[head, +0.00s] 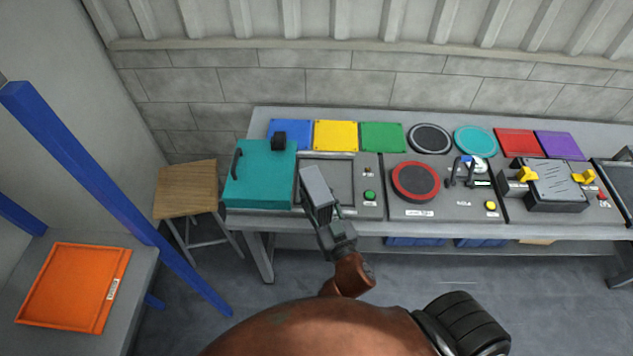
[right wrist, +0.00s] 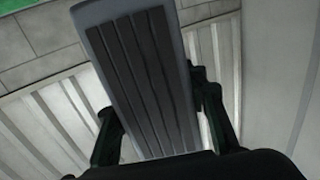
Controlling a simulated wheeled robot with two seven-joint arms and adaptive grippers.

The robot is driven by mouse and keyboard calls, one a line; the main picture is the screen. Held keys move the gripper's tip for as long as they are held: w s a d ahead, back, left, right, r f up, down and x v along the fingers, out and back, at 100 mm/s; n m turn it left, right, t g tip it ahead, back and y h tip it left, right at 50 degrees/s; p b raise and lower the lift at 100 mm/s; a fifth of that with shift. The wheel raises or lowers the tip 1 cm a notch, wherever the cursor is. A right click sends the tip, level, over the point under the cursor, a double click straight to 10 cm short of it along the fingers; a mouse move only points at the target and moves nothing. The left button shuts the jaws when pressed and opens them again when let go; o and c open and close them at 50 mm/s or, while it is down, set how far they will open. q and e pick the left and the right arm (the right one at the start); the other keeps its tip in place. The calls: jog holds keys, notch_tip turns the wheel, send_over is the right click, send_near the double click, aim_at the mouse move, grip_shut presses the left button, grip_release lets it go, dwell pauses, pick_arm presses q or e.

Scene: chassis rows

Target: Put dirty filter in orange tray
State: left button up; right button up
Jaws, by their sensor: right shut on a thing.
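My right gripper (head: 333,222) is shut on the dirty filter (head: 315,184), a grey slab held up above the front of the workbench. In the right wrist view the filter (right wrist: 140,75) shows dark lengthwise pleats in a lighter grey frame, tilted between the two fingers (right wrist: 160,135). The orange tray (head: 75,287) lies at the far lower left on a grey table and looks empty. It has a small white label on its right side. My left gripper is not in view.
A blue post (head: 115,195) rises between the orange tray and the workbench (head: 280,222). A wooden stool (head: 186,189) stands left of the bench. A teal lid (head: 260,175) stands open beside a recessed frame (head: 328,172). Coloured plates line the bench's back.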

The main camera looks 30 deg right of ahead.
jog(key=w, duration=0.1)
jog(key=w+d+b, duration=0.1)
jog(key=w, duration=0.1)
jog(key=shift+w+d+r+h+b, duration=0.2)
jog(key=shift+d+h+b, duration=0.1)
jog(key=shift+d, duration=0.1)
jog(key=w+d+f+b, duration=0.1)
jog(key=w+d+f, duration=0.1)
jog(key=w+f, duration=0.2)
jog(key=w+d+f+b, duration=0.1)
jog(key=w+d+f, duration=0.1)
jog(key=w+f, duration=0.2)
jog(key=w+d+f+b, duration=0.2)
jog(key=w+d+f, duration=0.1)
jog(key=w+f, duration=0.1)
jog(key=shift+f, duration=0.4)
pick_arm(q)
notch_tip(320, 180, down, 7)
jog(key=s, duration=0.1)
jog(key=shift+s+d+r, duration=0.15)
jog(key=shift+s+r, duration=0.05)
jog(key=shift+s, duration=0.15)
pick_arm(e)
jog(key=shift+s, duration=0.1)
jog(key=shift+f, duration=0.1)
jog(key=shift+f, duration=0.15)
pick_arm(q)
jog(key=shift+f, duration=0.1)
pick_arm(e)
jog(key=o, duration=1.3)
